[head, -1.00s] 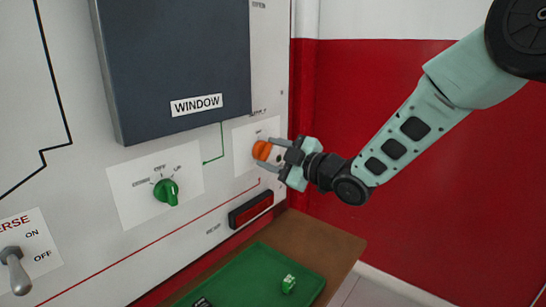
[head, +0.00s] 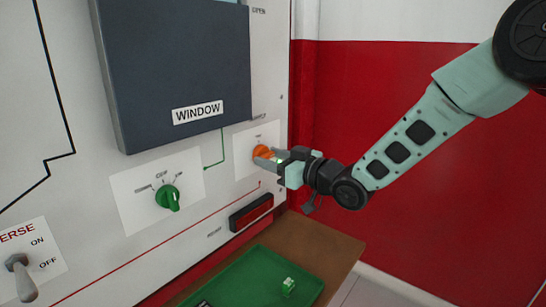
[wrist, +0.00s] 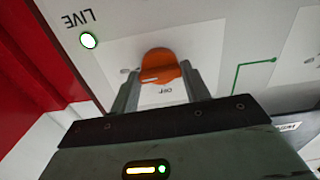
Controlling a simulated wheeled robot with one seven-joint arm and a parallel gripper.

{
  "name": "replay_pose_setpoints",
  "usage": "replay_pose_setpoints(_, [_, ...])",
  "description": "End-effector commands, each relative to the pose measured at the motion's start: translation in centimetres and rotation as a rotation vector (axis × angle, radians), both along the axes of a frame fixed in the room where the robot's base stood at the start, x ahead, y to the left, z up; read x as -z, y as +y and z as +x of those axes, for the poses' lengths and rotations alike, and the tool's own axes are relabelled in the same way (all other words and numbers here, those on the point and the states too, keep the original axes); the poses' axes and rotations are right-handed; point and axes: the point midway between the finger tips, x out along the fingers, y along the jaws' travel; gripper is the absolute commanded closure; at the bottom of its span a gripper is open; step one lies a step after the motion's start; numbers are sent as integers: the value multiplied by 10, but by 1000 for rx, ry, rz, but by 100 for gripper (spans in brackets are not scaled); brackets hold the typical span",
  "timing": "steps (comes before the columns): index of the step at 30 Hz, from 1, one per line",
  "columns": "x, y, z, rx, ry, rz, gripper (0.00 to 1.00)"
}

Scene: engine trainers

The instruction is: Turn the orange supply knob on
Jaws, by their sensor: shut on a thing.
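The orange supply knob (head: 263,152) sits on a white label plate at the right end of the panel. In the wrist view the knob (wrist: 160,64) is between my two fingers, one on each side. My gripper (head: 267,158) is shut on it. A pale mark on the knob points to the left in the wrist view, toward a small label that I cannot read clearly. The word OFF shows upside down below the knob there. In the head view my fingers partly cover the knob.
A LIVE lamp (wrist: 89,40) looks bright white with a green rim. A green knob (head: 168,197), a WINDOW box (head: 180,75) and a toggle switch (head: 22,277) are further left. A green tray (head: 250,285) lies below. A red wall (head: 410,220) is at the right.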

Motion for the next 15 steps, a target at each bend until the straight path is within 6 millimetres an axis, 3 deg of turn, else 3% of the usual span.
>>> replay_pose_setpoints(15, [2,-1,0,1,51,34,76])
